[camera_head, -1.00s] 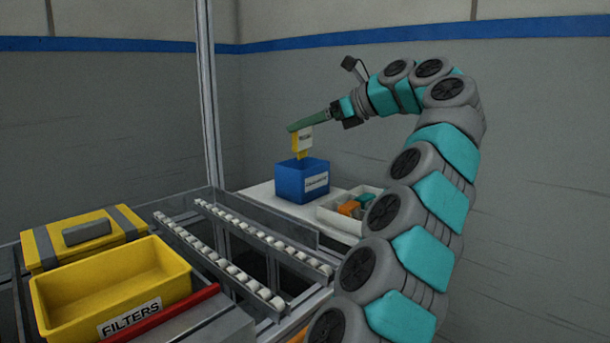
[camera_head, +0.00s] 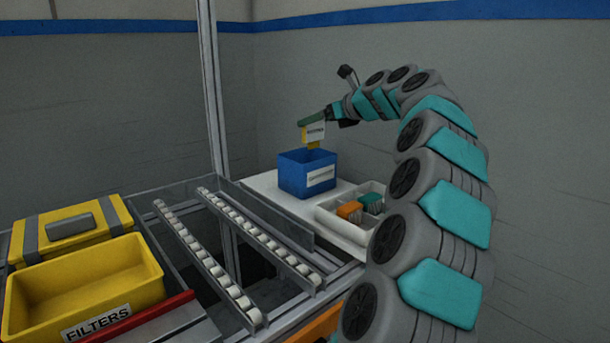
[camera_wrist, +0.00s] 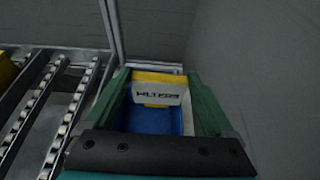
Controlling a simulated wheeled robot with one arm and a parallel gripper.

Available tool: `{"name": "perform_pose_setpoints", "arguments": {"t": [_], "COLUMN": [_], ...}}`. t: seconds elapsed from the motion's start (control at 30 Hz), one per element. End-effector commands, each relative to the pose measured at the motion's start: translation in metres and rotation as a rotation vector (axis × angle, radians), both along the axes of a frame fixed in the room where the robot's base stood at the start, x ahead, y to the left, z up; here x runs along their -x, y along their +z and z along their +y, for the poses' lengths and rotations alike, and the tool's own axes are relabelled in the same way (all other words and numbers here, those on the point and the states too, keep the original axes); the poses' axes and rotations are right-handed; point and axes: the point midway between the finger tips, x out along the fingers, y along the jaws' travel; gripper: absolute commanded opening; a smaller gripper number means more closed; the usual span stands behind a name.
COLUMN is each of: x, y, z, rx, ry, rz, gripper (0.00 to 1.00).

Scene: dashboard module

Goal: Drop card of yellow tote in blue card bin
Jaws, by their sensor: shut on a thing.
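My gripper (camera_head: 316,120) is shut on a white and yellow card (camera_head: 313,134), which hangs upright from the fingers. In the wrist view the card (camera_wrist: 157,92) shows dark lettering and a yellow top edge between the two green fingers. The blue card bin (camera_head: 307,174) stands on a white surface, with a white label on its front. The card is above the bin's opening; its lower tip is close to the rim, and I cannot tell whether it reaches inside. The yellow tote (camera_head: 85,285), labelled FILTERS, stands at the lower left and looks empty.
A white divided tray (camera_head: 345,220) with orange and green items sits right of the bin. Roller rails (camera_head: 225,250) run between the yellow tote and the white table (camera_head: 270,188). A lidded yellow case (camera_head: 70,228) stands behind the tote. A vertical metal post (camera_head: 213,90) rises left of the bin.

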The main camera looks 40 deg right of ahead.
Motion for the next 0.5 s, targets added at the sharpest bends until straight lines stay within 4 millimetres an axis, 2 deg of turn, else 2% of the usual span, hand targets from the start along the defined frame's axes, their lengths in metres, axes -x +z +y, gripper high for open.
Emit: {"name": "perform_pose_setpoints", "arguments": {"t": [0.2,0.5], "x": [0.000,0.000], "y": [-0.025,-0.050], "z": [-0.001,0.000], "rx": [0.002,0.000], "ry": [-0.002,0.000], "rz": [-0.001,-0.001], "gripper": [0.36,0.36]}}
